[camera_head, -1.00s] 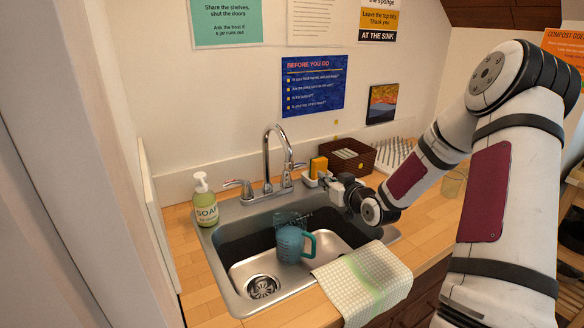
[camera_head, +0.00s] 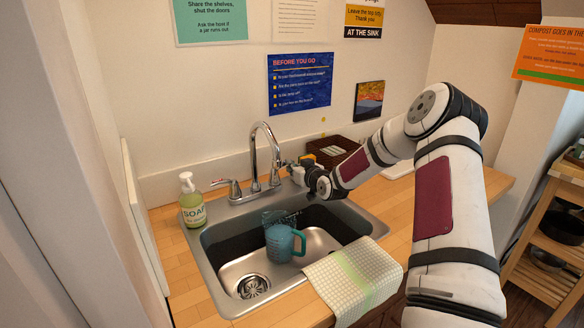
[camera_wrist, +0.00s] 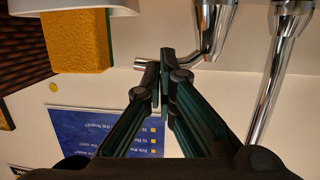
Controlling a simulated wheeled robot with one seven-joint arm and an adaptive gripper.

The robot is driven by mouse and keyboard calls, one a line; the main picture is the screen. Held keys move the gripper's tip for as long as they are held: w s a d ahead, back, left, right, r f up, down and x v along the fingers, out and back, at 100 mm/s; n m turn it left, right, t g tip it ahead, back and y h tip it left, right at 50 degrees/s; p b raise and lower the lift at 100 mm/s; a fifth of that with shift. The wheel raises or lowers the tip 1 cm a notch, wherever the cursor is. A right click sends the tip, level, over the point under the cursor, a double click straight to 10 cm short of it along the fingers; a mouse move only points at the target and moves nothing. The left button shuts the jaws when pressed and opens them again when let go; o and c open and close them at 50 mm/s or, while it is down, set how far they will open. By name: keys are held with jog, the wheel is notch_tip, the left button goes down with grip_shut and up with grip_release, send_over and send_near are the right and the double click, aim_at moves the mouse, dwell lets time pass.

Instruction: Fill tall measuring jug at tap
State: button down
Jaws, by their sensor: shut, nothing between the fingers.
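A teal jug (camera_head: 279,243) with a handle on its right stands in the sink basin, below and slightly right of the tap (camera_head: 254,150). A clear, bluish shape (camera_head: 273,216) shows just behind and above it; I cannot tell whether it is a second vessel or part of the jug. No water stream shows from the spout. My gripper (camera_head: 289,166) is beside the tap's right-hand lever, above the sink's back edge. In the wrist view my gripper (camera_wrist: 162,86) is shut and empty, its fingertips close to the chrome lever (camera_wrist: 205,40); contact is unclear.
A soap bottle (camera_head: 192,203) stands left of the sink (camera_head: 215,285). A checked cloth (camera_head: 352,280) hangs over the front right edge. A yellow sponge (camera_wrist: 75,40) sits in a white holder near my gripper. A brown basket (camera_head: 338,148) is behind my forearm. Wooden counter is bare at right.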

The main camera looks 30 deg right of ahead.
jog(key=shift+w, duration=0.1)
jog(key=shift+w+d+f+b, duration=0.1)
jog(key=shift+w+d+b, duration=0.05)
jog(key=shift+w+b, duration=0.4)
jog(key=shift+r, duration=0.2)
